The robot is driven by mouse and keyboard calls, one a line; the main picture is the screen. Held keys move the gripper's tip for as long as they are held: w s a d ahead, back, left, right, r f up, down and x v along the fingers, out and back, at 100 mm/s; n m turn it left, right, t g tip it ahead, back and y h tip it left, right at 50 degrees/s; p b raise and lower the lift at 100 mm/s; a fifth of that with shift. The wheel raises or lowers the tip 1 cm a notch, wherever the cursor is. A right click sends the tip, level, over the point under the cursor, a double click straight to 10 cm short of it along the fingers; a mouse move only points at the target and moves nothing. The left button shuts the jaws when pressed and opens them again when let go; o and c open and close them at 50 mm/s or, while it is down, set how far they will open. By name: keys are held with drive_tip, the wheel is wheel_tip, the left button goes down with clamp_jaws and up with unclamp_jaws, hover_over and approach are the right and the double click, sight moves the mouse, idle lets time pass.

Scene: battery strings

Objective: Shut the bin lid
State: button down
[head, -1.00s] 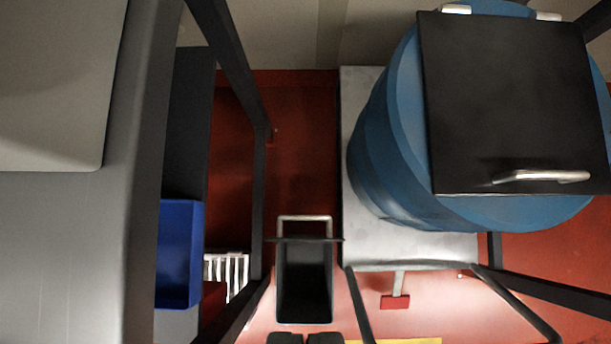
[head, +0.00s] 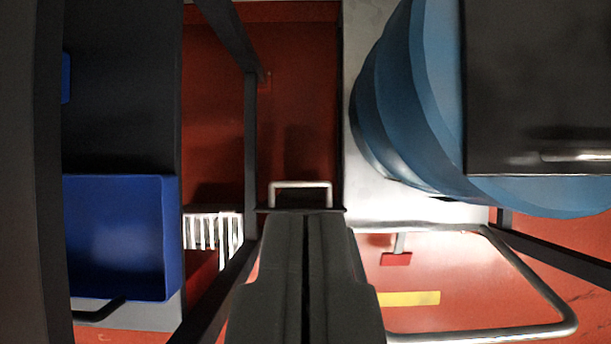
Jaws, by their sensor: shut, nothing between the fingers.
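A small dark bin sits low in the middle. Its lid (head: 303,210) stands up and shows nearly edge-on as a thin dark line, with a pale metal handle (head: 300,186) beyond it. My gripper (head: 304,222) is shut and empty. Its fingers cover the bin's opening in the picture, and their tips appear just on the near side of the lid. I cannot tell whether they touch it.
A blue drum (head: 395,120) with a black square cover (head: 535,90) and handle stands at right on a grey platform (head: 365,205). A blue tray (head: 115,235) is at left. Dark frame bars (head: 250,150) and a bent metal rail (head: 480,334) flank the gripper.

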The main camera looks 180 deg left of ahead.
drive_tip(key=w+f+b, duration=0.2)
drive_tip(key=f+b, duration=1.2)
drive_tip(key=f, duration=0.4)
drive_tip(key=w+f+b, duration=0.2)
drive_tip(key=f+b, duration=1.3)
drive_tip(key=f, duration=0.3)
drive_tip(key=shift+w, duration=0.35)
drive_tip(key=shift+s, duration=0.25)
drive_tip(key=shift+s+f+b, duration=0.15)
drive_tip(key=shift+s+b, duration=0.1)
drive_tip(key=shift+s, duration=0.6)
drive_tip(key=shift+s+f+b, duration=0.1)
drive_tip(key=shift+s+b, duration=0.1)
drive_tip(key=shift+s, duration=0.6)
